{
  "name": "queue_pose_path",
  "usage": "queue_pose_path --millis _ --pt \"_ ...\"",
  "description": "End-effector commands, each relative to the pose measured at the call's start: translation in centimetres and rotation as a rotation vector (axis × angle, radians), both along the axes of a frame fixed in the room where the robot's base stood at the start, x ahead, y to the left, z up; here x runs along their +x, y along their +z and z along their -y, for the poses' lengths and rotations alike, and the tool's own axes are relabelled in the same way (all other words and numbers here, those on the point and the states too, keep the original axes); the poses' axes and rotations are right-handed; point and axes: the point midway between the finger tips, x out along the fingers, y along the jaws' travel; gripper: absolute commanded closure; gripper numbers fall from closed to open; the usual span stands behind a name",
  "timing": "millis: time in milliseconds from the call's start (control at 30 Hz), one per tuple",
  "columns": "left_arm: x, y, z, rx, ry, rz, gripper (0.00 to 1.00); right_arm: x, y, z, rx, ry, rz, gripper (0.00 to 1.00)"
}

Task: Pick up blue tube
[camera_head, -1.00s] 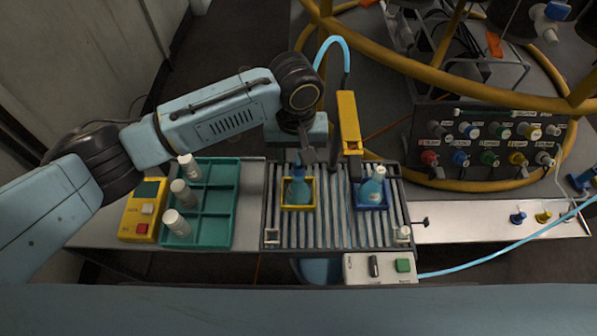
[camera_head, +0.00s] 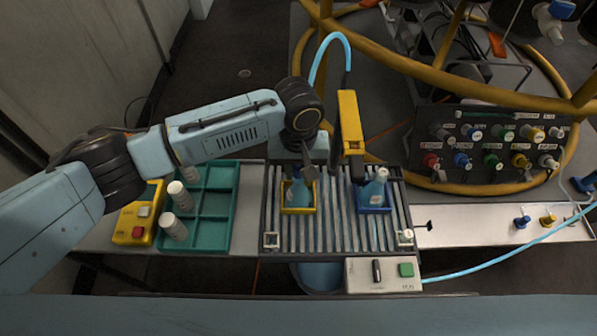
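A light blue tube (camera_head: 336,37) arches up behind the slatted conveyor, next to a yellow upright post. Another light blue tube (camera_head: 500,260) runs across the right side, from the control box towards the right edge. My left gripper (camera_head: 309,170) points down over the slatted conveyor, just above a blue bottle (camera_head: 298,192) in a yellow holder, and partly covers it. I cannot tell whether it touches the bottle. Its fingers are too small and dark to show whether they are open. A second blue bottle (camera_head: 374,190) stands in a blue holder to the right. My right gripper is not in view.
A green tray (camera_head: 213,232) with white bottles and a yellow button box (camera_head: 138,218) stand left of the conveyor (camera_head: 335,235). The yellow post (camera_head: 349,120) rises close right of my gripper. A connector panel (camera_head: 487,150) and yellow rails are at right.

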Motion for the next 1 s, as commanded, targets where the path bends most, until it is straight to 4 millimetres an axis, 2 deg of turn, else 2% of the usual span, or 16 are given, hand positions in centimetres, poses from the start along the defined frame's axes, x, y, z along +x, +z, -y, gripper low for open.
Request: queue_pose_path --millis 33,167,467,567,667,767,1000 --pt "0.0 0.0 0.0 0.0 0.0 0.0 0.8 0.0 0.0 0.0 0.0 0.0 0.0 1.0" --pt "0.0 0.0 0.0 0.0 0.0 0.0 0.97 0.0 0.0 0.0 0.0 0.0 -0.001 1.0" --pt "0.0 0.6 0.0 -0.002 0.0 0.001 0.98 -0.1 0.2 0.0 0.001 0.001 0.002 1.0" --pt "0.0 1.7 0.1 -0.002 -0.001 0.001 0.98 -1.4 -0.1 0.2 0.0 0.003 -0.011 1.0" --pt "0.0 3.5 0.0 -0.002 -0.001 0.002 0.98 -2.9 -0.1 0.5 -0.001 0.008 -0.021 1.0" --pt "0.0 6.5 0.1 -0.005 -0.002 0.003 0.98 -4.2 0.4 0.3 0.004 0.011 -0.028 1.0" --pt "0.0 13.1 0.1 -0.003 -0.002 0.002 0.98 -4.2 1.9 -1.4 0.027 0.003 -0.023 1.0"
